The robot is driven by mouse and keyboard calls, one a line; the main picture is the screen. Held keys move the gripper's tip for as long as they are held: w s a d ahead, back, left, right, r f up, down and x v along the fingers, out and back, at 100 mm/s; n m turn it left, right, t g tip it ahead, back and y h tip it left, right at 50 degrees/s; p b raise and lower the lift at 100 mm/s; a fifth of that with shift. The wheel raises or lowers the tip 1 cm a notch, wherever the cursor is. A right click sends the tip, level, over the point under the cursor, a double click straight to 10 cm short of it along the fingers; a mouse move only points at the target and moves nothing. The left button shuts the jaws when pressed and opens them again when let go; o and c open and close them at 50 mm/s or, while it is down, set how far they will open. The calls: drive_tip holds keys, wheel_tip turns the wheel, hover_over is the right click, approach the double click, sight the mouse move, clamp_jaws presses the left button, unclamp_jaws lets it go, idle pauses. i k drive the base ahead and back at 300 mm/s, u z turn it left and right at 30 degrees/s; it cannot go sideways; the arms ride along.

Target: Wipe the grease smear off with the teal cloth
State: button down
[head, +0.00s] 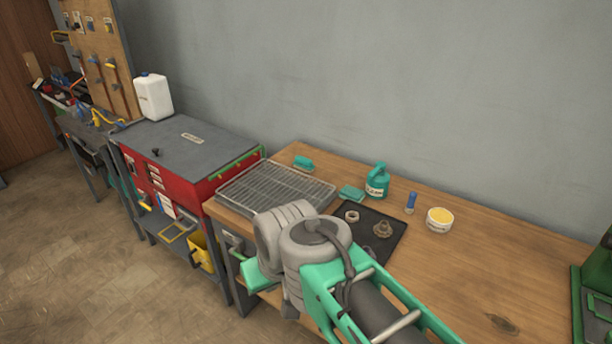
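A flat teal piece (352,194) that looks like the folded teal cloth lies on the wooden workbench (455,262), beside a teal bottle. A second small teal item (303,162) lies farther back, behind the wire rack; I cannot tell what it is. A small dark mark (502,323) on the bench top at the lower right may be the grease smear or a knot in the wood. My arm covers the front middle of the bench and part of the black mat. My gripper's fingertips are not visible.
A wire rack (275,187) sits on the bench's left end. A black mat (390,216) holds metal parts. The teal bottle (377,182), a blue tube (411,203) and a yellow-topped tub (439,220) stand nearby. A red cabinet (185,160) is left; a green machine (596,285) is right.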

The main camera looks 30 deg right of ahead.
sight(353, 194)
drive_tip(key=u, duration=0.3)
drive_tip(key=i, duration=1.6)
drive_tip(key=z, duration=0.35)
